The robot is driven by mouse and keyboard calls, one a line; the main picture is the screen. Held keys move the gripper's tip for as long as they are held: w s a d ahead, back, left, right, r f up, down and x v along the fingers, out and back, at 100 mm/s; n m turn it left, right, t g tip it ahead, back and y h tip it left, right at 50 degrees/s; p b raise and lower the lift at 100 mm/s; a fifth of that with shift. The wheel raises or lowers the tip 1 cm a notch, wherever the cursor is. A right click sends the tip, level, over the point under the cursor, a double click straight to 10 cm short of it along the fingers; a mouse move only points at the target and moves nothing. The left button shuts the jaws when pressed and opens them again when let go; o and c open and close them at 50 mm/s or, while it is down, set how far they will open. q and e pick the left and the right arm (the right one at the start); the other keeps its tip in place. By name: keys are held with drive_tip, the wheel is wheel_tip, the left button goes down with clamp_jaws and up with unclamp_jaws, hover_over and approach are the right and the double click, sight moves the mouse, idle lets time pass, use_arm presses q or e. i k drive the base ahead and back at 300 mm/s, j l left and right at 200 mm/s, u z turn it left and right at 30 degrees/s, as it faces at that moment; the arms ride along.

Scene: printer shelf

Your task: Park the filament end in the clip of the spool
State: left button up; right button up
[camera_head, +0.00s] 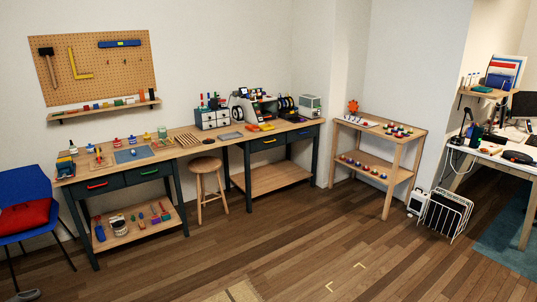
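Dark spools (287,104) stand at the right side of a machine that looks like a 3D printer (262,108), on the far workbench (275,138) against the back wall. A pale, round, spool-like shape (238,115) is at the machine's left side. Which spool the task means, its clip and the filament end are too small to make out. Neither of my grippers is in view.
A stool (207,166) stands before the benches. A wooden shelf (382,131) with small coloured items is right of the workbench. A blue chair (30,205) is at left, a white rack (446,214) at right. The wooden floor (290,245) in front is mostly clear.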

sight(237, 112)
drive_tip(key=i+z, duration=0.15)
drive_tip(key=i, duration=3.4)
drive_tip(key=i+u, duration=0.1)
drive_tip(key=i, duration=0.55)
drive_tip(key=i+l+u, duration=0.1)
drive_tip(key=i, duration=0.5)
drive_tip(key=i+l, duration=0.1)
drive_tip(key=i, duration=0.5)
drive_tip(key=i+l+u, duration=0.1)
drive_tip(key=i, duration=0.5)
drive_tip(key=i+l+u, duration=0.2)
drive_tip(key=i, duration=0.25)
drive_tip(key=i+l+u, duration=0.2)
drive_tip(key=i, duration=0.25)
